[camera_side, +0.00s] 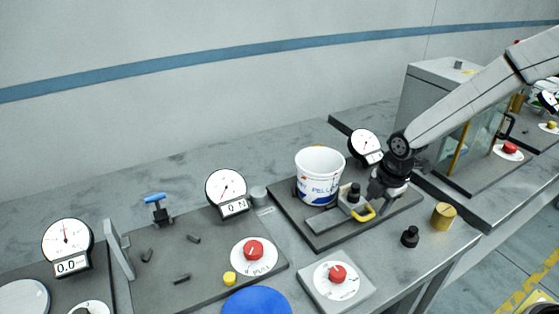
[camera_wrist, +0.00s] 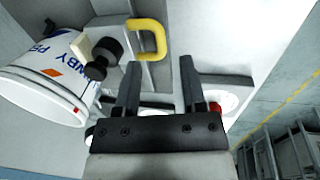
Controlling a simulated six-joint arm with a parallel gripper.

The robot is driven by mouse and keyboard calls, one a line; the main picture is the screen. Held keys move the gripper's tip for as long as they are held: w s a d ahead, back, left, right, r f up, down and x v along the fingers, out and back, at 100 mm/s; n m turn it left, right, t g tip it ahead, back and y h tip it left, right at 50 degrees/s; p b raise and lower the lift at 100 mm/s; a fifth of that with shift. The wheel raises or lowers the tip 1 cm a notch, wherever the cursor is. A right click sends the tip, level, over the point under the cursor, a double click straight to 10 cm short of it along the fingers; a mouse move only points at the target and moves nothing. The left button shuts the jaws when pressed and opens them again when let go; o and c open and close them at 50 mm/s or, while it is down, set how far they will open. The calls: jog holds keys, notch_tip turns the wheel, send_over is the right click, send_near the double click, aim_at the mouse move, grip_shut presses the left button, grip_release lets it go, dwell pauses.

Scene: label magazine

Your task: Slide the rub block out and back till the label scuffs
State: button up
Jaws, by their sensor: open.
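A white pail (camera_side: 320,165) with a blue and orange printed label (camera_side: 322,189) stands on a dark base plate (camera_side: 335,237). In front of it is a slide with a black knob (camera_side: 354,193) and a yellow loop handle (camera_side: 364,213). In the wrist view a pale block (camera_wrist: 101,46), seemingly the rub block, sits against or close to the pail (camera_wrist: 40,75), beside the knob (camera_wrist: 98,66) and yellow handle (camera_wrist: 150,38). My gripper (camera_wrist: 159,64) is open and empty, its fingers apart near the handle but not around it. Any scuff on the label cannot be made out.
A dial gauge (camera_side: 364,145) stands behind the slide. A black knob (camera_side: 410,237) and a brass cylinder (camera_side: 443,216) stand on the bench to the right. A red button box (camera_side: 337,276) sits in front. Another plate with a gauge (camera_side: 227,190) lies left.

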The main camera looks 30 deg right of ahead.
aim_at(370, 216)
jog(key=shift+w+f, duration=0.2)
jog(key=shift+f, duration=0.85)
jog(key=shift+w+f, duration=0.2)
jog(key=shift+f, duration=0.8)
grip_shut()
